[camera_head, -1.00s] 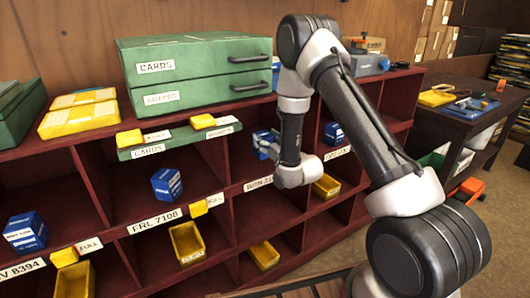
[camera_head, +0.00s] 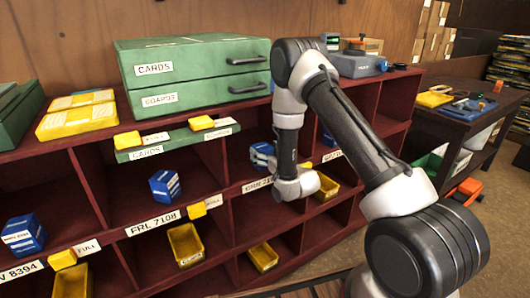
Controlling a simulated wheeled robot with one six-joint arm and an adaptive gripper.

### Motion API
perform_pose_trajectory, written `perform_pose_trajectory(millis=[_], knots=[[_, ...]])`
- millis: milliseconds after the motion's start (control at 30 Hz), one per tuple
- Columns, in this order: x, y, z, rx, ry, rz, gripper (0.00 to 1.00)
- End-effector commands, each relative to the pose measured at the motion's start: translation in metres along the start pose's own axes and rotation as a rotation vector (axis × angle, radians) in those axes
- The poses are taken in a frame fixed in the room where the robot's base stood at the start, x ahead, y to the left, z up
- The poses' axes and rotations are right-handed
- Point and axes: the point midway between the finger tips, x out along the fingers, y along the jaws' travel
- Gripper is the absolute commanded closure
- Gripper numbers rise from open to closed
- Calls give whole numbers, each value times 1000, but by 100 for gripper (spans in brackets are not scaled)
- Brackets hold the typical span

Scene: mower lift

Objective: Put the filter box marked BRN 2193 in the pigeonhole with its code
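The pigeonhole whose tag (camera_head: 258,185) appears to begin BRN 21 is in the middle of the dark red rack. A blue box (camera_head: 261,153) with white marking shows at its opening, just left of my wrist. I cannot read its code or tell whether my gripper touches it. My arm reaches in from the right, with its wrist in front of the rack just right of that tag. The fingers of my gripper are hidden, so their state does not show. Another blue box (camera_head: 165,187) sits in the pigeonhole tagged FRL 7108 (camera_head: 153,223).
A blue box (camera_head: 24,234) sits at far left above a tag ending 8394. Yellow bins (camera_head: 185,245) stand in lower holes. Green drawers (camera_head: 195,75) and yellow trays (camera_head: 76,114) are on top. A green board (camera_head: 177,141) juts out over the rack. A side table (camera_head: 465,118) stands at right.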

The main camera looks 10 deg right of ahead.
Motion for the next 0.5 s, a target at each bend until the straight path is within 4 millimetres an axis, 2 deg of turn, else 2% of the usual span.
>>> perform_pose_trajectory(millis=[267, 367, 500], knots=[[-5, 0, -2, 0, -2, 0, 18], [-21, 0, -2, 1, -3, 0, 18], [-54, 1, -2, 2, -5, 2, 18]])
